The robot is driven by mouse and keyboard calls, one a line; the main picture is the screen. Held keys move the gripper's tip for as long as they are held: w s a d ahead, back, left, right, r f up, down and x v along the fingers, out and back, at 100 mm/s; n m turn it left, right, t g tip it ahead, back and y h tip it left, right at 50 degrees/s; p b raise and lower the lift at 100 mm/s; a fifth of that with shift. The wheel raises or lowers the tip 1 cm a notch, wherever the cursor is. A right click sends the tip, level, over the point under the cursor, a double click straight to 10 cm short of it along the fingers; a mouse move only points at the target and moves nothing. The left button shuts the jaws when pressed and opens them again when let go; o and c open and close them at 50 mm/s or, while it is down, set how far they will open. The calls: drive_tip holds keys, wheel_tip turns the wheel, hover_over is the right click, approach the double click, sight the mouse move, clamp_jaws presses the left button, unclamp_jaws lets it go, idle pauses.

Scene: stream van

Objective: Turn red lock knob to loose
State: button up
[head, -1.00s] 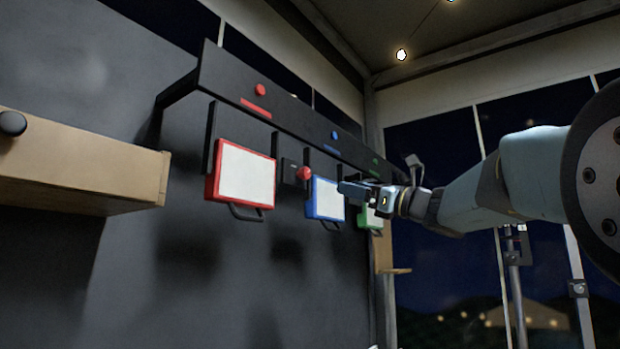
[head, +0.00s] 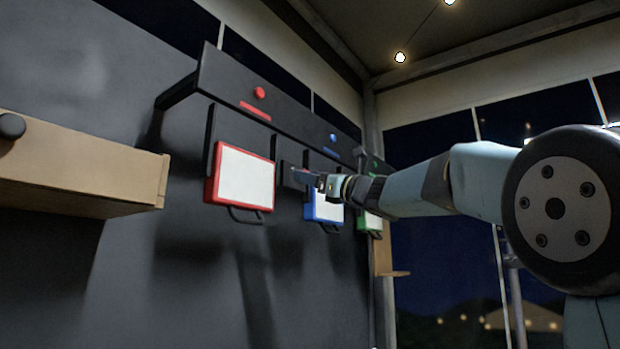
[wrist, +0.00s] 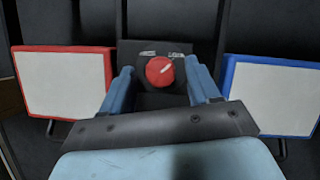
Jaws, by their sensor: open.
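The red lock knob (wrist: 160,71) sits on a small dark plate (wrist: 131,59) between the red and blue panels. Its light pointer line slants up and to the right, toward the right one of two small labels, which are too blurred to read surely. My gripper (wrist: 160,80) is open, with one blue finger on each side of the knob and visible gaps to it. In the head view my gripper (head: 312,181) is at the wall in front of the knob plate, and the knob is mostly hidden behind it.
A red-framed panel (head: 245,178) hangs left of the knob, and a blue-framed panel (head: 324,206) hangs to its right. A green-framed panel (head: 369,222) is farther right. A black shelf (head: 225,85) runs above them. A wooden box (head: 80,170) juts out at left.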

drive_tip(key=shift+w+a+r, duration=0.1)
drive_tip(key=shift+w+a, duration=0.1)
drive_tip(key=shift+a, duration=0.05)
